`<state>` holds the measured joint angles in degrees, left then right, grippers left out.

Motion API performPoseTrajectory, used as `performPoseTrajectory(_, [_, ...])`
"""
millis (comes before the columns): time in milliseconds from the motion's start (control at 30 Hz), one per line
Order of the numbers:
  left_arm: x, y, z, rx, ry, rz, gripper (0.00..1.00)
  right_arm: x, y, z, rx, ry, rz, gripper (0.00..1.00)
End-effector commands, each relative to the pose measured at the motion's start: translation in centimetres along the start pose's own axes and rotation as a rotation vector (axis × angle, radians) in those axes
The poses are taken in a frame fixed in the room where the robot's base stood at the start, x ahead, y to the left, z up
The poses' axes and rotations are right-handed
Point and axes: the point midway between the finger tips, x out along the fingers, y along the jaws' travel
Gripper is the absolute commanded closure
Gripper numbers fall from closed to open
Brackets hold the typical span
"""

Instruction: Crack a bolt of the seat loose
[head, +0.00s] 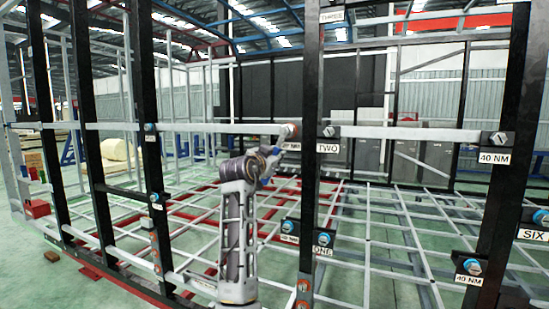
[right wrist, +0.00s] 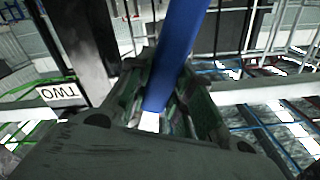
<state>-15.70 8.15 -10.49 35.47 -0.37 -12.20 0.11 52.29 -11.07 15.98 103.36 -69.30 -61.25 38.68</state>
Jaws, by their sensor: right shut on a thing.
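My right gripper (head: 264,163) is shut on a blue-handled tool, in front of the frame left of the black post (head: 310,150) labelled TWO. In the right wrist view the tool's blue handle (right wrist: 180,50) runs up between the fingers. In the head view its pale end is near an orange-tinted bolt head (head: 288,131), close below it; I cannot tell if they touch. Another bolt (head: 329,131) sits right of that post above the TWO label. More bolts show beside ONE (head: 323,239), at 40 NM (head: 500,138) and by SIX (head: 541,217). My left gripper is out of view.
Black upright posts (head: 497,190) and a light horizontal rail (head: 410,133) stand in front of me. Behind them a grid of pale bars (head: 390,230) lies low over the green floor. A red box (head: 38,208) is at the far left.

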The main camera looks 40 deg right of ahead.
Motion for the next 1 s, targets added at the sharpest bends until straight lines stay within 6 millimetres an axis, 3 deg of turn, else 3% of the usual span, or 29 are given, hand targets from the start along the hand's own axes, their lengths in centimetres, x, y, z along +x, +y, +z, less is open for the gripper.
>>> performPoseTrajectory(333, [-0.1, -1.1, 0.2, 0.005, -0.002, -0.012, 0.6, 0.2, 0.0, -0.1, 0.001, 0.003, -0.001, 1.0])
performPoseTrajectory(700, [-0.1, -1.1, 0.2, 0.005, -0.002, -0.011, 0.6, 0.2, 0.0, -0.1, 0.001, 0.003, -0.001, 1.0])
performPoseTrajectory(733, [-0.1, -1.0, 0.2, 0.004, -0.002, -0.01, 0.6, 0.2, 0.0, -0.1, 0.001, 0.002, -0.001, 0.82])
performPoseTrajectory(867, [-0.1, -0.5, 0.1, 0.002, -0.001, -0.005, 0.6, 0.2, 0.0, -0.1, 0.001, 0.002, -0.001, 0.99])
performPoseTrajectory(1000, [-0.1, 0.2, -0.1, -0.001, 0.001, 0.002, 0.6, 0.2, 0.0, -0.1, 0.001, 0.002, -0.001, 1.0])
